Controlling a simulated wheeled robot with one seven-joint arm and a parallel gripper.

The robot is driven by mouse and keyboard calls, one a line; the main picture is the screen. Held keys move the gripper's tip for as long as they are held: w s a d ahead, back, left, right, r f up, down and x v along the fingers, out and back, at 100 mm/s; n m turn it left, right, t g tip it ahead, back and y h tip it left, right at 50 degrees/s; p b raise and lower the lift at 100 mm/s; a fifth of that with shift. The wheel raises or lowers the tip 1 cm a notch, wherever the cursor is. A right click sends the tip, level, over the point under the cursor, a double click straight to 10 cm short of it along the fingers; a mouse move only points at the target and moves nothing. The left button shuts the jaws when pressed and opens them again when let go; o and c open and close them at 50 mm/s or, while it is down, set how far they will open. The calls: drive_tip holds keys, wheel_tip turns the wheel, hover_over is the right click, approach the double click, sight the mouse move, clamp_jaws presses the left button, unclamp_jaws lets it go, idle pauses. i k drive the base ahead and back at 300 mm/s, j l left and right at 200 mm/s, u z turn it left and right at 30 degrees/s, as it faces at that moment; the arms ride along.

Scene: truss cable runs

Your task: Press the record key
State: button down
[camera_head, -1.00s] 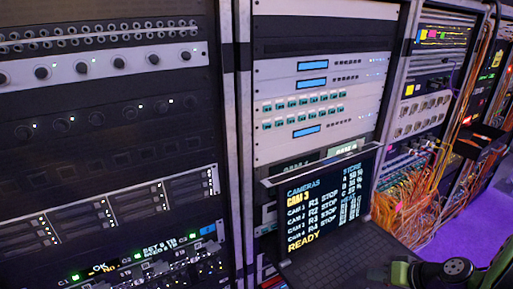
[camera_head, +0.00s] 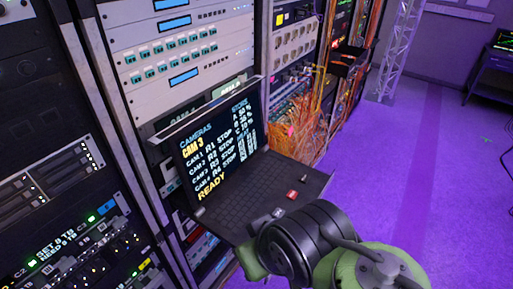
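A pull-out console with a black keyboard (camera_head: 240,212) juts from the middle rack. Its raised screen (camera_head: 222,150) reads "CAMERAS", "CAM 3", several camera lines with "STOP", and "READY" at the bottom. A small red key (camera_head: 291,194) sits at the right of the keyboard deck. A pale grey key or knob (camera_head: 279,212) sits nearer to me. I cannot read any label on them. My green and black arm shows at the bottom, in front of the deck's near edge, and hides part of it. My gripper's fingers do not show.
Equipment racks with blue displays (camera_head: 184,77) stand behind and left of the console. Orange cables (camera_head: 300,120) hang from the rack beyond it. A metal truss (camera_head: 396,45) stands farther back. The purple floor (camera_head: 420,150) to the right is open.

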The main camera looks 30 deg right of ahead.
sight(292, 195)
drive_tip(key=l+z, duration=0.35)
drive_tip(key=k+l+z, duration=0.1)
drive_tip(key=l+z, duration=0.25)
